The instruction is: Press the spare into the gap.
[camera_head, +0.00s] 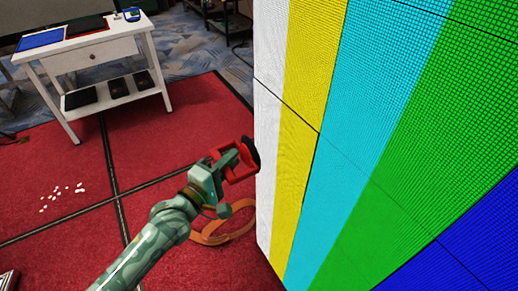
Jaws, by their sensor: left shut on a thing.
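The video wall (375,130) fills the right side, lit with white, yellow, cyan, green and blue bars. Thin dark seams cross it; I cannot make out an open gap. My left gripper (246,162), with red jaws, is at the wall's left edge, in front of the white bar in the picture. It is shut on a small dark piece (252,151), mostly hidden by the jaws. I cannot tell whether this piece is the spare or whether it touches the wall. My right gripper is not in view.
A white two-shelf table (126,33) stands at the back left with a blue panel (40,41) on top and dark boxes below. An orange loop (213,238) lies on the red carpet below my gripper. Several white scraps (60,194) lie at left.

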